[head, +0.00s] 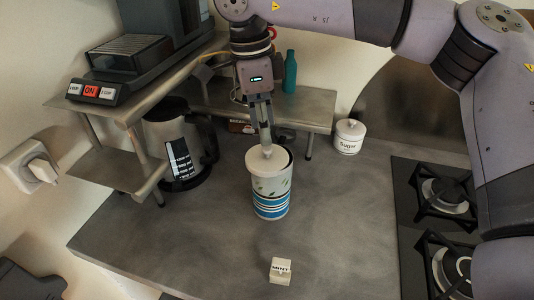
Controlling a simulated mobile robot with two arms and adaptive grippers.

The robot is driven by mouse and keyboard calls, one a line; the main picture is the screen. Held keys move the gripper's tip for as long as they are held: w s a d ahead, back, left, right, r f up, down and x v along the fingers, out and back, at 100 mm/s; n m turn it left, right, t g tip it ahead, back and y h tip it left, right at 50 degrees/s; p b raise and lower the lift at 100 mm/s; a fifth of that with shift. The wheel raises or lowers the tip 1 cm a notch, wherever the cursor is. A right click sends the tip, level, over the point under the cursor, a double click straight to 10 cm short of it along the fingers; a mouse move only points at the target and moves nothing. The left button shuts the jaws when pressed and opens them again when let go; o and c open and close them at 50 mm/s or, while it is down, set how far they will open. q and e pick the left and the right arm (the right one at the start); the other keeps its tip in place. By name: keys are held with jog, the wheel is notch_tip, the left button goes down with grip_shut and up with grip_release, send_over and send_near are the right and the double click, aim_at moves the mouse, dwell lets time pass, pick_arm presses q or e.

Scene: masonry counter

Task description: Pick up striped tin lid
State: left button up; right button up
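The striped tin (271,201) stands upright on the counter, white with green leaf marks and blue bands. Its pale round lid (257,163) is at its top, set a little to the left, with a dark gap showing at the tin's right rim. My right gripper (267,148) points down from above, its fingers close together on the lid's small knob. The fingers hide part of the knob.
A white sugar jar (348,138) stands at the back right. A small mint box (281,271) lies in front. A kettle (178,140) and metal shelf (125,172) are at the left, a teal bottle (290,72) behind, a stove (440,205) at the right. Counter around the tin is clear.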

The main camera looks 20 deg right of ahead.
aim_at(267, 149)
jog(key=f, duration=0.1)
jog(key=f+p, duration=0.1)
jog(key=f, duration=0.3)
jog(key=shift+d, duration=0.35)
jog(key=shift+c, duration=0.3)
grip_shut()
